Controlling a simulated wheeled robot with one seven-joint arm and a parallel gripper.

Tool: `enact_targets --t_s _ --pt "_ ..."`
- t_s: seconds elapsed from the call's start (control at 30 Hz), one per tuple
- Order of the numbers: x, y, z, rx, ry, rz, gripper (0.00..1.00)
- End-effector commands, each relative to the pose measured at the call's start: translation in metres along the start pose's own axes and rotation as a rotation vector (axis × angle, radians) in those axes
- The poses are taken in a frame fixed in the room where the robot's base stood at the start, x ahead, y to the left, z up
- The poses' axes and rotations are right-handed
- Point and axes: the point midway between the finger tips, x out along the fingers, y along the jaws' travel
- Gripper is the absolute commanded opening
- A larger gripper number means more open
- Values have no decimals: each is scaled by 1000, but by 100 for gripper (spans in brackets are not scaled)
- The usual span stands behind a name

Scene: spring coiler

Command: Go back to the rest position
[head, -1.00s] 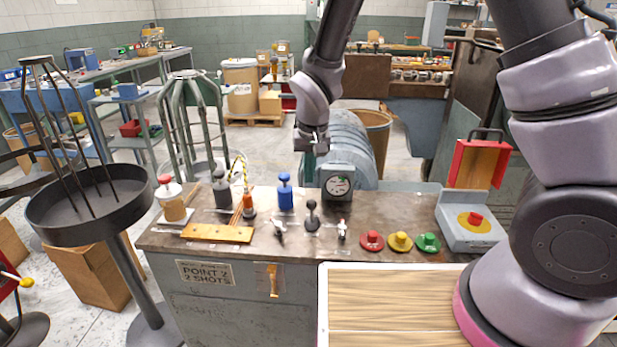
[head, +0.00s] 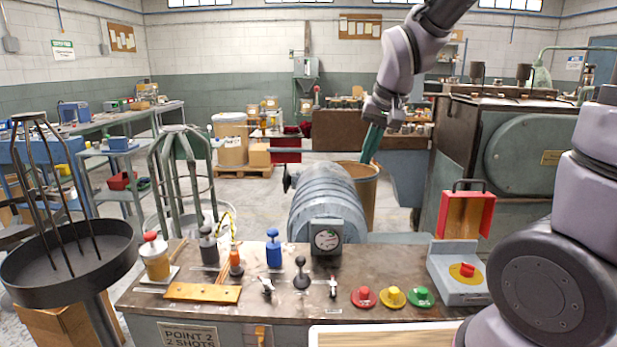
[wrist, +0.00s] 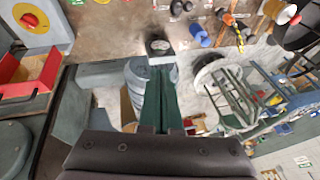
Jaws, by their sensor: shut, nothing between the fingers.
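My gripper (head: 372,143) hangs in the air above and behind the bench, over the area of the grey ribbed drum (head: 330,200) and the brown bin (head: 362,190). Its green fingers point down and are closed together with nothing between them. In the wrist view the shut fingers (wrist: 161,100) reach toward the dial gauge (wrist: 160,46) at the bench edge, apart from it.
The bench (head: 215,322) carries a dial gauge (head: 327,238), levers, a blue plunger (head: 273,250) and red, yellow and green buttons. A black round tray stand (head: 65,275) is at left. Floor behind is partly clear.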

Motion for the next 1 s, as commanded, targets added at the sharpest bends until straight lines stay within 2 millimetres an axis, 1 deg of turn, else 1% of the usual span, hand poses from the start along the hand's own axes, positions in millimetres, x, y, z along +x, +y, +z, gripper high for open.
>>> enact_targets --t_s 0.03,0.1,0.17,0.2,0.3,0.4,0.5,0.6,0.7,1.0 --pt "-26 16 -2 34 33 -14 0" --pt "-54 34 2 67 67 -29 0" --pt "-77 48 7 93 99 -39 0" --pt "-91 57 12 109 120 -44 0" --pt "-122 76 27 141 172 -53 0" --pt "-143 89 42 165 216 -57 0" --pt "-156 96 53 178 246 -57 0" --pt "-162 100 60 185 263 -56 0" --pt "-164 101 63 187 267 -55 0" --pt "-164 101 62 186 266 -56 0"
